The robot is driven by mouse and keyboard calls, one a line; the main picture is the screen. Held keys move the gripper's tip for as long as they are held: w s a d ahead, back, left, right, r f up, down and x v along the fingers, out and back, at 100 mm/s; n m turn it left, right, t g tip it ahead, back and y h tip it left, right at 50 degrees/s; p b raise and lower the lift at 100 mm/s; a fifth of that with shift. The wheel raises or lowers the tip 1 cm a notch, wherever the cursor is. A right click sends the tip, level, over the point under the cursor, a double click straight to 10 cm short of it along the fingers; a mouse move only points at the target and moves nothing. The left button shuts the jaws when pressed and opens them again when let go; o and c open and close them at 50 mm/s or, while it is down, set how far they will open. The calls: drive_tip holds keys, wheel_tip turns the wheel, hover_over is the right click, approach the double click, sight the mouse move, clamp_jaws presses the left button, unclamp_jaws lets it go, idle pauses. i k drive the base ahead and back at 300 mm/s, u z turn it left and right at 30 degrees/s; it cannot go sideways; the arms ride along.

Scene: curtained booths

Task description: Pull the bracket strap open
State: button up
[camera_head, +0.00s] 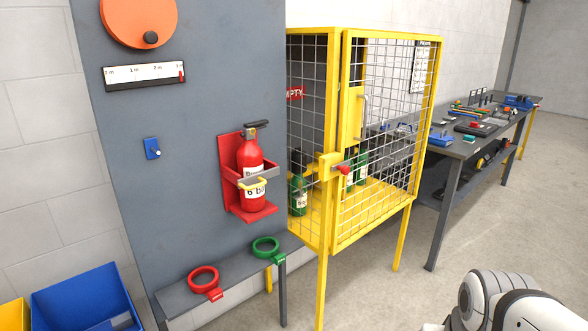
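A red wall bracket (229,150) is fixed to the grey panel left of the middle. A red extinguisher (251,155) with a dark top stands upright in it. A grey strap (264,174) runs across the front of the extinguisher and appears closed. My gripper is not in view. Only a white and grey part of my arm shows at the bottom right, well away from the bracket.
Below the bracket, a grey shelf (230,279) carries a red ring (203,279) and a green ring (267,247). A yellow mesh cage (334,120) with green bottles stands close to the right. A cluttered workbench (455,150) stands farther right.

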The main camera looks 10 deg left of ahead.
sight(244, 183)
drive_tip(key=u, duration=0.2)
drive_tip(key=i, duration=0.7)
drive_tip(key=u, duration=0.35)
drive_tip(key=k, duration=0.7)
drive_tip(key=u, duration=0.25)
drive_tip(key=i, duration=0.7)
drive_tip(key=z, duration=0.1)
